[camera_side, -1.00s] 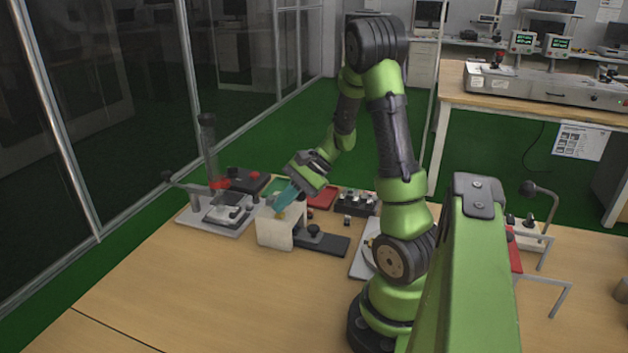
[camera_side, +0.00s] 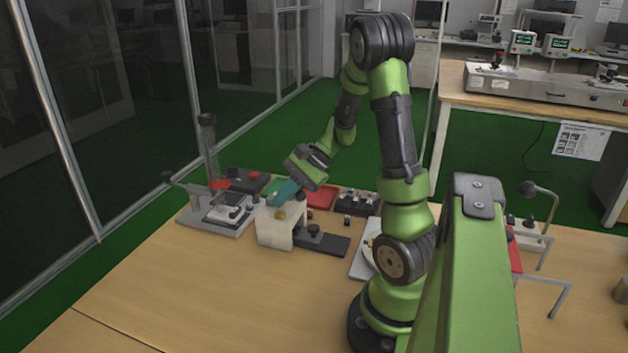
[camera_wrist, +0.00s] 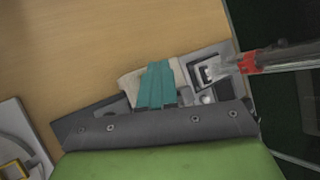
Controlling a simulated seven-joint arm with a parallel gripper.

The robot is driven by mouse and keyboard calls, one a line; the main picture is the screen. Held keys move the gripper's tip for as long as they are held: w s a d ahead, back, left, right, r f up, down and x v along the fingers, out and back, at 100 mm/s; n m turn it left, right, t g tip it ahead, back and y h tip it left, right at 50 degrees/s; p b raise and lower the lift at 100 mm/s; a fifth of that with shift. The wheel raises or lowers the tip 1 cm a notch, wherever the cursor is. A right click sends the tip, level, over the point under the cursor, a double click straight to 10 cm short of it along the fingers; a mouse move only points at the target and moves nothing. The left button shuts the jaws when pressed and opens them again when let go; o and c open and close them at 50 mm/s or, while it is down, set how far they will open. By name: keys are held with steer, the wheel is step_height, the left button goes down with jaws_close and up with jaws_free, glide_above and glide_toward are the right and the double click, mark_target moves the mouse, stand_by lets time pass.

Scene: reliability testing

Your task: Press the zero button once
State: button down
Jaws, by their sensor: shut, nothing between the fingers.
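My gripper (camera_side: 276,199) has teal fingers pressed together, with nothing between them. In the side view the fingertips are over or close to the top of a white block device (camera_side: 272,234) with a dark base; I cannot tell whether they touch it. A small orange-yellow knob or button (camera_side: 281,215) shows on the block just below the fingers. In the wrist view the shut fingers (camera_wrist: 157,68) overlap the white block (camera_wrist: 130,86) and hide part of it. No label reading zero is legible, so I cannot tell which part is the zero button.
A grey fixture (camera_side: 207,224) with a clear upright tube (camera_side: 208,150) and red ring stands left of the block. The front table (camera_side: 200,300) is clear.

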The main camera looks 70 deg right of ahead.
mark_target(284, 212)
steer(key=shift+r, duration=2.55)
steer(key=shift+f, duration=0.1)
steer(key=shift+s+d+f+g+h, duration=0.1)
steer(key=shift+s+f+g+h, duration=0.2)
steer(key=shift+s+f, duration=0.2)
steer(key=shift+s+a+f+n+g, duration=0.15)
steer(key=shift+a+n+g, duration=0.1)
steer(key=shift+a, duration=0.15)
steer(key=shift+s+a+n+g, duration=0.15)
steer(key=shift+a+n, duration=0.1)
steer(key=shift+a, duration=0.15)
steer(key=s+a+r+n+h, duration=0.1)
steer(key=a+r+n, duration=0.2)
steer(key=a, duration=0.3)
steer(key=s+a+r+n+t+h, duration=0.1)
steer(key=a+r+n, duration=0.2)
steer(key=a+n, duration=0.3)
steer(key=s+a+r+n+h, duration=0.1)
steer(key=s+a+r+n, duration=0.1)
steer(key=a, duration=0.4)
steer(key=r+n, duration=0.1)
steer(key=n, duration=0.1)
steer(key=shift+a+n+t+h, duration=0.3)
steer(key=shift+a+t, duration=0.05)
steer(key=shift+t, duration=0.05)
